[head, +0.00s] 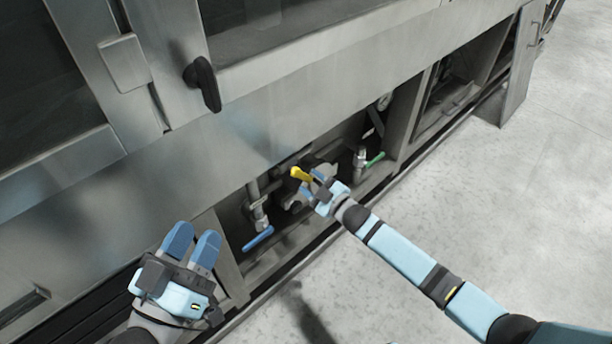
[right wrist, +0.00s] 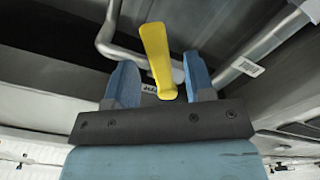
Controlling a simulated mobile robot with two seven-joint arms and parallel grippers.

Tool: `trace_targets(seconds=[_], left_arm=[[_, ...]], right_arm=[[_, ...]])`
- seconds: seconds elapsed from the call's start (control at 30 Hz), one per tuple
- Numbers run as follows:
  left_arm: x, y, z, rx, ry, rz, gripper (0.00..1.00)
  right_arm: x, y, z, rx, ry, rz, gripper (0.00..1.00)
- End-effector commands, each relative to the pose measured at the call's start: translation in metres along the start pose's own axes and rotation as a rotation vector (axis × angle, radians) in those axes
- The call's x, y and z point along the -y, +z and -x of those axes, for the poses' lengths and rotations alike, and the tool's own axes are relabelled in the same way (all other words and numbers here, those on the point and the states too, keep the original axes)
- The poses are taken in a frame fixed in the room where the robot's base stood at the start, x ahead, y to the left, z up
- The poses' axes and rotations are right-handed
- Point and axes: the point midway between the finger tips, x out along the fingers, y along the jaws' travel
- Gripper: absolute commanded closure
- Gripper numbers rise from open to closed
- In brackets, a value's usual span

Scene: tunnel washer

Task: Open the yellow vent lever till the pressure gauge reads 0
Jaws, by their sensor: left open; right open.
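The yellow vent lever (head: 299,173) sits on the pipework in the low recess of the washer in the head view. In the right wrist view the yellow lever (right wrist: 158,58) stands between the two blue fingers of my right gripper (right wrist: 158,82), with a visible gap to each finger. My right gripper (head: 318,181) is open at the lever in the head view. The pressure gauge (head: 383,102) is small at the recess's upper right, and its reading is too small to tell. My left gripper (head: 191,245) is open and empty in front of the washer panel, away from the lever.
A blue-handled valve (head: 258,238) is left of the yellow lever, and a green-handled valve (head: 374,160) is right of it. A black knob (head: 203,83) juts from the steel front above. The recess frame (head: 230,262) bounds the pipes. The floor (head: 500,190) at right is clear.

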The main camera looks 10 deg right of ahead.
Motion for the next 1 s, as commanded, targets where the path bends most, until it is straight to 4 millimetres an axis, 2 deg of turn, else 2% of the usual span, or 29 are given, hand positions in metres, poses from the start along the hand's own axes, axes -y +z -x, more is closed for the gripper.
trace_targets(seconds=[0.03,0.2,0.43,0.6,0.9,1.0], left_arm=[[0.002,0.002,0.001,0.031,-0.015,-0.002,0.57],[0.013,0.023,0.006,0.143,-0.056,-0.019,0.57],[0.023,0.041,0.013,0.242,-0.091,-0.033,0.57],[0.026,0.047,0.016,0.271,-0.102,-0.038,0.57],[0.027,0.049,0.017,0.277,-0.104,-0.039,0.57],[0.027,0.05,0.017,0.277,-0.102,-0.041,0.57]], right_arm=[[-0.001,-0.002,0.013,0.003,-0.001,-0.001,0.51],[-0.001,-0.002,0.054,0.003,-0.002,-0.001,0.51],[-0.001,-0.001,0.095,0.001,-0.001,0.0,0.51],[-0.001,0.0,0.107,0.001,0.0,0.001,0.51],[0.0,0.0,0.109,0.0,0.0,0.001,0.51],[0.001,0.004,0.109,0.009,-0.002,0.009,0.74]])
